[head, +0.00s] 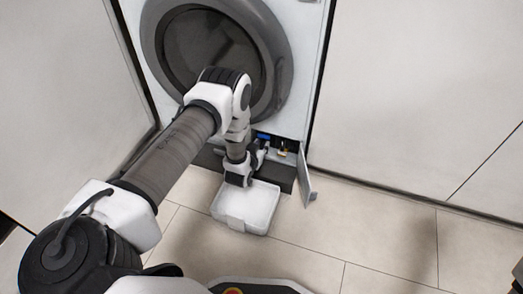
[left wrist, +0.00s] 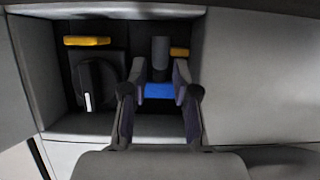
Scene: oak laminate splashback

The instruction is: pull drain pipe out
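The drain pipe (left wrist: 160,52) appears as a short grey cylinder in the open lower compartment in the left wrist view. A blue piece (left wrist: 159,91) sits in line with it, between my fingers. My left gripper (left wrist: 161,75) has its two fingers apart, one on each side of the pipe and blue piece; contact is not clear. In the head view my left gripper (head: 258,158) reaches into the compartment at the washer's base, and the arm hides much of it. A black dial (left wrist: 93,82) with a white mark is beside the pipe. My right gripper is not seen.
The washing machine (head: 300,60) stands between pale cabinet panels. A white tray (head: 232,222) sits on the tiled floor below the compartment. The open flap (head: 307,176) stands at its right. Yellow pieces (left wrist: 87,41) show inside.

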